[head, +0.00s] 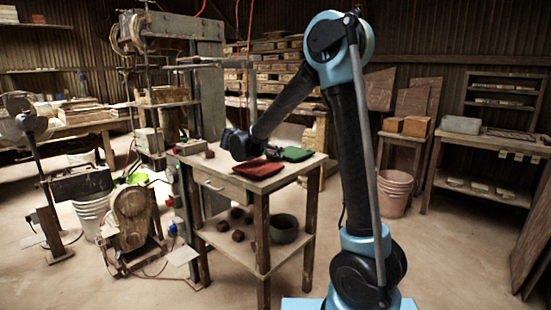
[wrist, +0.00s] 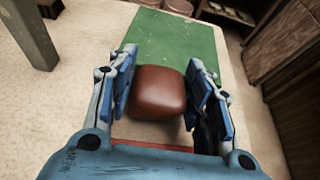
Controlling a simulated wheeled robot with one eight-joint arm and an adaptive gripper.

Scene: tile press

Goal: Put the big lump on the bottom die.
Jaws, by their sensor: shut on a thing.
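A rounded red-brown lump (wrist: 157,92) sits between the two blue fingers of my gripper (wrist: 163,80) in the wrist view. My gripper is shut on it, with a finger on either side. In the head view my dark wrist (head: 241,145) is over the table, and the held lump cannot be made out there. A press (head: 160,95) stands behind the table at the left. A grey block (head: 150,139) is low on it, but I cannot tell whether that is the bottom die.
The wooden table (head: 230,182) carries a red cloth (head: 258,168), a green cloth (head: 297,154), a grey block (head: 190,147) and a small dark lump (head: 209,154). Its lower shelf holds several lumps (head: 237,236) and a dark bowl (head: 284,228). A grinder-like machine (head: 133,215) stands left.

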